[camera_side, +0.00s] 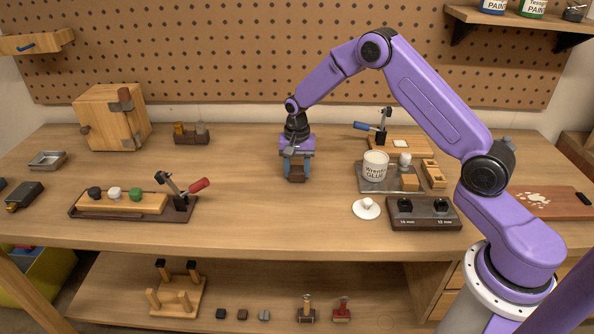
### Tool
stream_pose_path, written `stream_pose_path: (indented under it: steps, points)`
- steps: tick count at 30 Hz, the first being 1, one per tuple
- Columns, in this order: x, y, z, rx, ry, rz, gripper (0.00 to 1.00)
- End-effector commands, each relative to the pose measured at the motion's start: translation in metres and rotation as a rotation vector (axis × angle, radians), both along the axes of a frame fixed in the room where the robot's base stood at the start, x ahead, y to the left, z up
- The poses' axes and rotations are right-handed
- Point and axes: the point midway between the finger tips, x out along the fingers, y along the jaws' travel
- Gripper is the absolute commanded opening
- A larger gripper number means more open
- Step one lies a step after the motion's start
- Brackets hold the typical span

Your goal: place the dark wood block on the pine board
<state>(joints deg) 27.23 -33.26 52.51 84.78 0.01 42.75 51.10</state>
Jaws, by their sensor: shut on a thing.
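My gripper (297,159) points down over the middle of the bench, shut on a small dark wood block (296,175). I cannot tell whether the block touches the bench top. A pale wood board (414,149) with a white square on it lies at the back right, beside a blue-handled clamp. Another pale board (150,204) lies in a dark tray at the left, carrying black, white and green knobs. I cannot tell for sure which of the two is the pine board. The gripper is apart from both.
A glue tin (375,166) stands on a grey tray to the right. In front of it are a white lid (366,209) and a dark two-knob block (424,214). A red-handled clamp (183,191) stands at the left. A wooden box (107,117) stands behind. The bench around my gripper is clear.

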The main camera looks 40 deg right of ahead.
Motion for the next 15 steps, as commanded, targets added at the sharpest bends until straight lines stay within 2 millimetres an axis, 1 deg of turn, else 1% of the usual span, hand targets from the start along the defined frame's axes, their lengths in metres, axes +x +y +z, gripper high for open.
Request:
stream_pose_path:
  steps: [5,6,11,15]
  points:
    - [0.001,0.000,0.020,0.001,-0.004,0.000,0.13]
    - [0.001,0.000,0.027,0.000,-0.004,0.000,0.13]
    - [-0.018,0.001,0.048,0.000,-0.003,0.001,0.13]
    - [-0.037,0.001,0.073,0.001,-0.005,0.001,0.13]
